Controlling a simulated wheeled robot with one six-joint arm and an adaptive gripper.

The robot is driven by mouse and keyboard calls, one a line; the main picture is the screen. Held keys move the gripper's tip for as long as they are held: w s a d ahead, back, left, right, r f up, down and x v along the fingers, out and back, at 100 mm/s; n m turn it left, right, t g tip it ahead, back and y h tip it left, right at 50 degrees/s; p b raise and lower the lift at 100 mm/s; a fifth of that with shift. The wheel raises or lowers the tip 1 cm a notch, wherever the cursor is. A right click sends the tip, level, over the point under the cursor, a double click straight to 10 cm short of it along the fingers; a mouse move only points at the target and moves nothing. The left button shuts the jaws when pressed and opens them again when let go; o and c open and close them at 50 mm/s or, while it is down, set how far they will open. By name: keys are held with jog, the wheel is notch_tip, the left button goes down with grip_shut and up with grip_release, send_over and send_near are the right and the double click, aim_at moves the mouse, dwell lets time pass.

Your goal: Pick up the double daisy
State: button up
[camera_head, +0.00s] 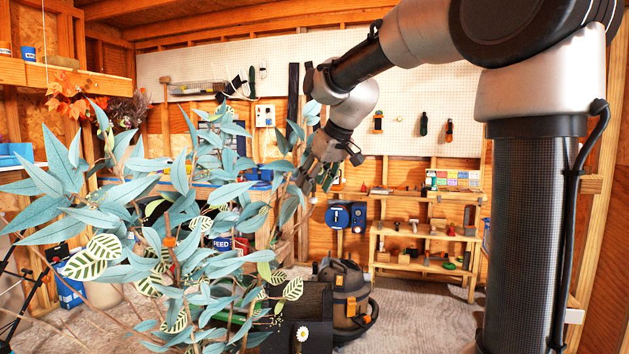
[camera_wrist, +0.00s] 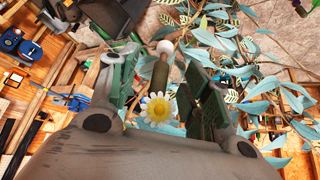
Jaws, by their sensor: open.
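A daisy with white petals and a yellow centre (camera_wrist: 158,109) shows in the wrist view, in the gap between my fingers and near the palm end. A daisy (camera_head: 302,333) also shows at the bottom of the head view, in front of a black box; I cannot tell if it is the same flower. My gripper (camera_head: 322,180) is open, high beside the leafy branches. In the wrist view its two fingers (camera_wrist: 160,85) stand apart. An olive rod (camera_wrist: 158,76) with a white ball at its tip (camera_wrist: 165,46) lies between them; contact is unclear.
Blue-green leafy branches (camera_head: 190,230) fill the left and reach close to my gripper. A black box (camera_head: 296,310) and a shop vacuum (camera_head: 346,298) stand below. A wooden shelf (camera_head: 425,238) with tools stands at the back. Carpet (camera_head: 420,320) at the right is clear.

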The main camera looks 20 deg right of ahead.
jog(key=shift+c, duration=0.2)
jog(key=c, duration=0.8)
jog(key=shift+c, duration=0.2)
notch_tip(320, 180, up, 10)
jog(key=shift+r, duration=0.1)
